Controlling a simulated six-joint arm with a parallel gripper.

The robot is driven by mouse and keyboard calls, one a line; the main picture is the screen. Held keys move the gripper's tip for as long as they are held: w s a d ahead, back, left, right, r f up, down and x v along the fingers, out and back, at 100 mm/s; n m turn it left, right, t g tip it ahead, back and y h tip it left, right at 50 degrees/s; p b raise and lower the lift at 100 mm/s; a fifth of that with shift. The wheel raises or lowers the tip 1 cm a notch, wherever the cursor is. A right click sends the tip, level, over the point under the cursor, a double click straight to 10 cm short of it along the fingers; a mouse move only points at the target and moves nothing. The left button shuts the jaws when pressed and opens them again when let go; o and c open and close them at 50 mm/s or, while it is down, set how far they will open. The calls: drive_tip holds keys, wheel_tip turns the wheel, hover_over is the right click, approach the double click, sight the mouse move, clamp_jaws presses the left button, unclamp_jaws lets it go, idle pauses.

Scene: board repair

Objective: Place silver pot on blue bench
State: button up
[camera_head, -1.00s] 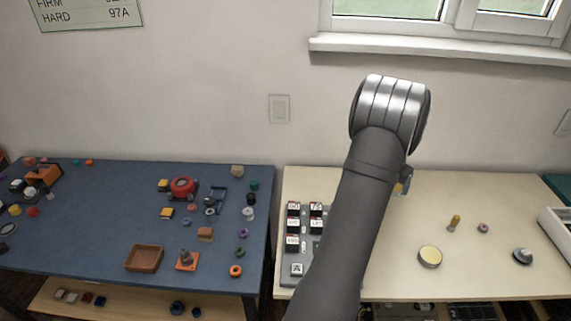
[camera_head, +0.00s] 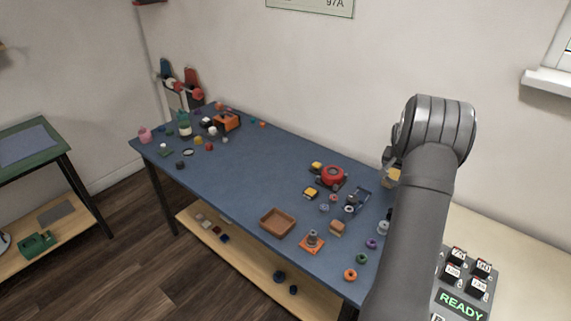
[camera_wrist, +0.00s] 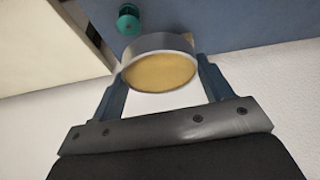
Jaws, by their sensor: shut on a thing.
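The silver pot (camera_wrist: 158,70) is a short round tin with a silver side and a tan-gold face, seen in the wrist view. My gripper (camera_wrist: 162,72) is shut on it, one finger on each side. In the head view my gripper (camera_head: 392,172) is partly hidden by my arm, and a bit of the pot's gold face (camera_head: 394,177) shows below it. The blue bench (camera_head: 262,172) spans the middle of the head view. Its blue top (camera_wrist: 250,22) also shows beyond the pot in the wrist view. The pot appears held above the bench's right end.
A brown tray (camera_head: 278,222), a red round device (camera_head: 332,176), an orange-based part (camera_head: 312,242) and several small rings and knobs crowd the bench's right half. A teal knob (camera_wrist: 128,20) is near the pot in the wrist view. The bench's middle has bare room.

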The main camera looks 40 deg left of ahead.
drive_tip(key=s+a+n+y, duration=0.15)
drive_tip(key=s+a, duration=0.25)
drive_tip(key=a, duration=0.7)
drive_tip(key=s+a+n, duration=0.3)
drive_tip(key=s+a, duration=0.2)
drive_tip(key=a, duration=0.6)
drive_tip(key=n+g+y, duration=0.1)
drive_tip(key=n+y, duration=0.1)
drive_tip(key=n, duration=0.2)
hover_over(237, 184)
drive_tip(key=d, duration=0.2)
drive_tip(key=shift+h, duration=0.25)
drive_tip(key=f, duration=0.4)
drive_tip(key=s+f, duration=0.1)
drive_tip(key=f, duration=0.1)
drive_tip(key=shift+a+f, duration=0.15)
drive_tip(key=shift+f, duration=0.2)
drive_tip(key=shift+s+a+f, duration=0.1)
drive_tip(key=shift+a+f, duration=0.1)
drive_tip(key=shift+f, duration=1.9)
drive_tip(key=shift+f, duration=0.1)
drive_tip(key=o, duration=1.1)
drive_tip(key=shift+f, duration=0.1)
